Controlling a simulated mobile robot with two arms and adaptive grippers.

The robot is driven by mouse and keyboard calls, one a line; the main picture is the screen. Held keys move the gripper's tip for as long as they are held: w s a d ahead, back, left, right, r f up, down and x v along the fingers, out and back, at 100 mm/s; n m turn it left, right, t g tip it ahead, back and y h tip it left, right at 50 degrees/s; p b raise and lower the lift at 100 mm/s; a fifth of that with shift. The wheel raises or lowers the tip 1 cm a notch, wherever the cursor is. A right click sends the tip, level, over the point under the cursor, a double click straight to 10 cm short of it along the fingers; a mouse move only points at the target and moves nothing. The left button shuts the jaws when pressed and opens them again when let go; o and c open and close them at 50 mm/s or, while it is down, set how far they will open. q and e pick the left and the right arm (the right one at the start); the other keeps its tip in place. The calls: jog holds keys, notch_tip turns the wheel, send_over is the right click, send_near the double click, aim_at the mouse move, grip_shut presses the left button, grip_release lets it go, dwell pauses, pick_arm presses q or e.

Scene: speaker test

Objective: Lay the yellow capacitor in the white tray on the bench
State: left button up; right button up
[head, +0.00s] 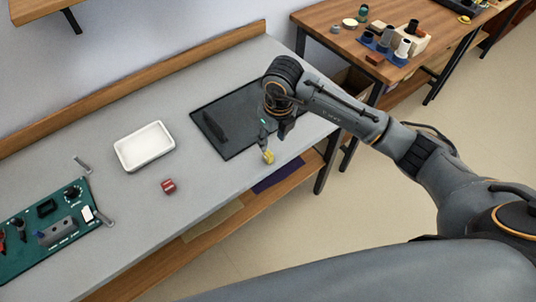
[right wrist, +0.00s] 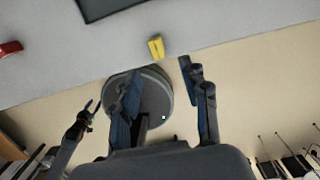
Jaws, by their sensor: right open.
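The yellow capacitor (head: 268,156) rests on the bench near its front edge, just below my right gripper (head: 273,139) in the head view. In the right wrist view the yellow capacitor (right wrist: 156,47) lies beyond the fingertips, between their lines. My right gripper (right wrist: 160,78) is open and empty there, with its two fingers wide apart. The white tray (head: 120,153) stands on the bench to the left, and looks empty.
A dark mat (head: 238,141) with a black item lies behind the gripper. A small red block (head: 168,186) sits in front of the tray. A green circuit board (head: 20,262) lies at the far left. Bare bench lies between tray and mat.

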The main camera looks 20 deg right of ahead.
aim_at(268, 152)
jog(key=f, duration=0.3)
jog(key=w+f+p, duration=0.1)
jog(key=f, duration=0.2)
jog(key=a+f, duration=0.1)
jog(key=f, duration=0.2)
jog(key=shift+w, duration=0.25)
jog(key=shift+c, duration=0.2)
grip_shut()
